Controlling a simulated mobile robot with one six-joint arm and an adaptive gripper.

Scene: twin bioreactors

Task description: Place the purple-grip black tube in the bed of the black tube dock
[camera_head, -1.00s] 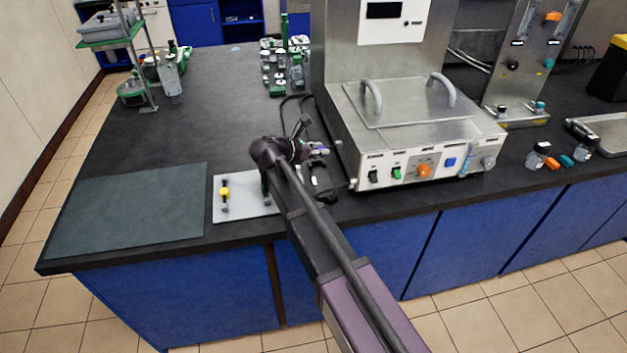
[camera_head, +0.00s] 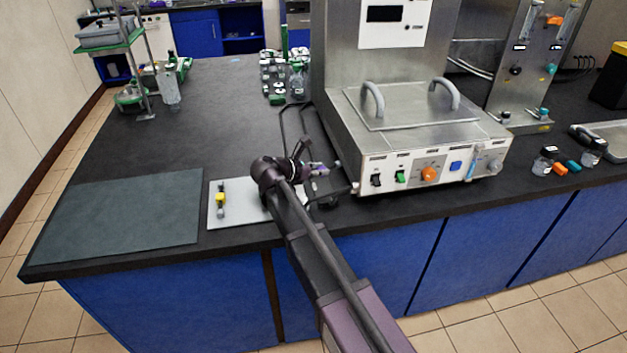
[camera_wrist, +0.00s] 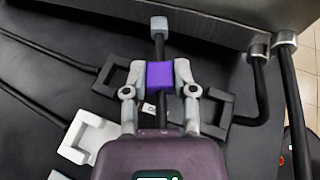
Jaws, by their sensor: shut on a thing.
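My gripper (camera_wrist: 160,85) is shut on the purple grip (camera_wrist: 159,76) of the black tube (camera_wrist: 159,48). The tube points away from the wrist and has a grey end cap. In the wrist view, dark bracket-like pieces, which look like the black tube dock (camera_wrist: 232,106), show on both sides below the held tube. The gripper hides the middle of the dock, and I cannot tell whether the tube touches it. In the head view my gripper (camera_head: 308,170) is low over the bench, just left of the steel unit's front; the dock is not clear there.
A light bracket (camera_wrist: 90,137) lies at lower left in the wrist view, and black hoses with metal ends (camera_wrist: 284,40) run at right. A pale plate (camera_head: 240,216) carries a yellow-grip piece (camera_head: 221,199). The steel unit (camera_head: 430,165) stands close on the right. The dark mat (camera_head: 120,217) is bare.

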